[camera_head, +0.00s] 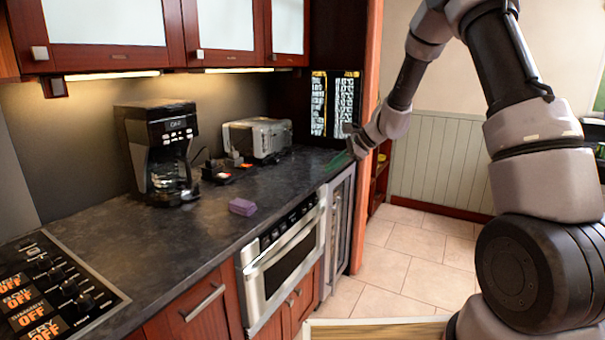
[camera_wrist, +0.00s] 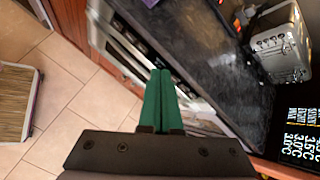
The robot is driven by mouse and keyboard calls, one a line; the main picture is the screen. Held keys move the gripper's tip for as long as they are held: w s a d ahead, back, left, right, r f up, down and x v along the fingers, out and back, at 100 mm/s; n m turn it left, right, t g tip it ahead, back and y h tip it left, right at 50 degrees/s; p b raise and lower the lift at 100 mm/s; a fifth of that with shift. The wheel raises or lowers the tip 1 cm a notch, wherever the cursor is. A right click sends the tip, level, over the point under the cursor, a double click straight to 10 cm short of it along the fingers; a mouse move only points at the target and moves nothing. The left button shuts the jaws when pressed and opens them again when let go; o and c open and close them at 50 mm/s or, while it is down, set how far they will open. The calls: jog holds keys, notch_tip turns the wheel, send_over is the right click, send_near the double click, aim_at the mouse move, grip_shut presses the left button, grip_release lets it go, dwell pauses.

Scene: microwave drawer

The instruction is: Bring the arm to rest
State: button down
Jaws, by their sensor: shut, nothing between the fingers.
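My gripper (camera_head: 340,161) is at the far right end of the counter in the head view, at about counter height, beside its front edge. In the wrist view its green fingers (camera_wrist: 159,99) are together with nothing between them. My arm reaches out from the right of the head view and bends down to the gripper. The microwave drawer (camera_head: 283,256) is set below the counter and looks closed. Its steel front also shows in the wrist view (camera_wrist: 125,44).
Upper cabinets (camera_head: 230,28) hang above. The tiled floor (camera_head: 425,245) right of the counter is open. A wooden-topped piece (camera_head: 375,331) stands at the bottom.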

jog(key=s+d+r+n+h, duration=0.1)
jog(key=s+d+r+n, duration=0.2)
jog(key=s+r, duration=0.45)
jog(key=s+d+r+n+h, duration=0.1)
jog(key=s+d+r+n, duration=0.15)
jog(key=s+r, duration=0.55)
jog(key=s+d+r+n+t+h, duration=0.1)
jog(key=s+d+r+n+h, duration=0.1)
jog(key=s+d, duration=0.3)
jog(key=s+d+r+n+t+h, duration=0.2)
jog(key=s+d+r+n, duration=0.2)
jog(key=s, duration=1)
jog(key=shift+d+r, duration=0.4)
jog(key=shift+r, duration=0.15)
